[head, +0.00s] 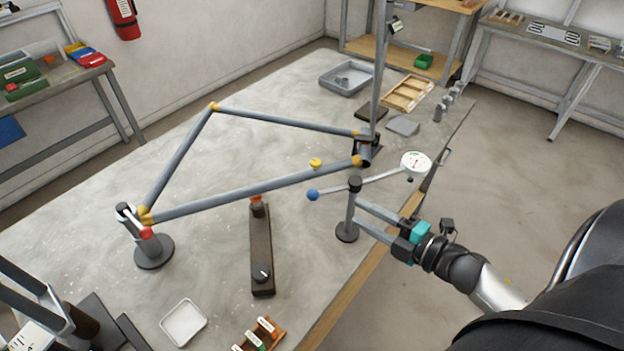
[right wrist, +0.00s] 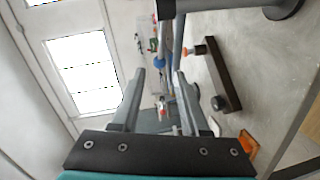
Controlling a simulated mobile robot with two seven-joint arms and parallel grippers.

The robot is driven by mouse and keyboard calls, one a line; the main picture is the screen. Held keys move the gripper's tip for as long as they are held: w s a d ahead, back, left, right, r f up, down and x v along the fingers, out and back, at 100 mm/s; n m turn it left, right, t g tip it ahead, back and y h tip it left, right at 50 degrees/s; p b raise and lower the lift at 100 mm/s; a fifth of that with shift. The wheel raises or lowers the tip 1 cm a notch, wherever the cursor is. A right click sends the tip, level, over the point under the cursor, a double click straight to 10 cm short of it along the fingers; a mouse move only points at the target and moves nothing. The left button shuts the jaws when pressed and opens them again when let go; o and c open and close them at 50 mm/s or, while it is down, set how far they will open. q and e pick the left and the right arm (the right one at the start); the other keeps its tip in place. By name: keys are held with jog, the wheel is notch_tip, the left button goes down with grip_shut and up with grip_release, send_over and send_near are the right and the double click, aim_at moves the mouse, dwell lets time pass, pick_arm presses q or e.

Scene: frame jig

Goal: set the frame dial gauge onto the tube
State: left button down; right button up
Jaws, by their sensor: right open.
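The dial gauge (head: 415,163) has a white round face at the right end of a thin arm with a blue ball (head: 312,195) at its left end. The arm rests across the black top of a short grey post (head: 349,212) on a round base. The frame's grey tube (head: 255,188) runs from the clamp stand (head: 153,250) to the far clamp (head: 365,148), apart from the gauge. My right gripper (head: 356,211) is open and empty, its fingertips close to the post; contact cannot be told. In the right wrist view, the blue ball (right wrist: 153,45) shows beyond the fingers.
A dark bar with an orange tip (head: 261,250) lies left of the post. A white tray (head: 183,322) and an orange rack (head: 262,335) sit at the near edge. A grey bin (head: 347,78) and wooden tray (head: 408,93) stand at the back. A yellow knob (head: 316,163) sits by the tube.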

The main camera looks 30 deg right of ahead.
pick_arm(q)
jog(key=shift+w+d+r+p, duration=0.2)
jog(key=shift+w+r+p, duration=0.05)
jog(key=shift+r+p, duration=0.05)
pick_arm(e)
jog(key=x, duration=1.4)
jog(key=shift+w, duration=0.35)
jog(key=shift+a+f, duration=0.1)
pick_arm(q)
jog(key=shift+s, duration=0.1)
pick_arm(e)
grip_shut()
dwell(0.5)
